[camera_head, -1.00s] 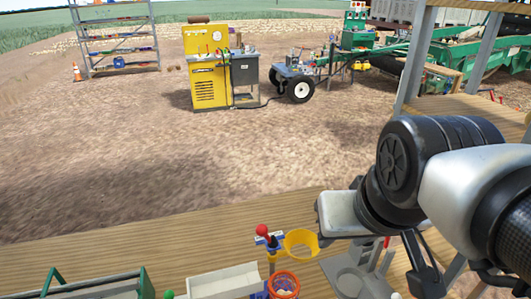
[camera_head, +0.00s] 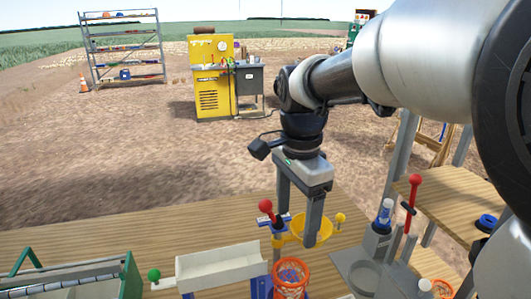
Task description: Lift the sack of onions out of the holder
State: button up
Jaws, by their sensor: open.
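An orange mesh sack (camera_head: 291,282) with purplish contents, seemingly the onions, stands upright at the lower middle of the picture. Blue parts (camera_head: 259,286) beside it seem to belong to its holder, and its lower end is cut off by the frame edge. My gripper (camera_head: 298,226) points down with its two long grey fingers apart and nothing between them. It is above and behind the sack in the picture, in front of a yellow bowl-like ring (camera_head: 325,224) that its fingers partly cover.
A red-knobbed lever (camera_head: 266,206) stands close left of my fingers. A white trough (camera_head: 219,267) and a green-ended bin (camera_head: 131,279) lie to the left. A grey stand with a blue-topped bottle (camera_head: 384,215) and another red-knobbed lever (camera_head: 414,190) are to the right.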

jog(key=f, duration=0.1)
jog(key=b, duration=0.3)
send_near(291, 273)
jog(key=s, duration=0.1)
jog(key=s+a, duration=0.1)
jog(key=s, duration=0.1)
jog(key=shift+s+f+m, duration=0.15)
jog(key=shift+s+m, duration=0.05)
jog(key=shift+m, duration=0.1)
notch_tip(291, 273, down, 5)
jog(key=shift+w+d+f+b, duration=0.1)
jog(key=shift+d+b, duration=0.05)
jog(key=shift+b, duration=0.4)
jog(key=c, duration=1)
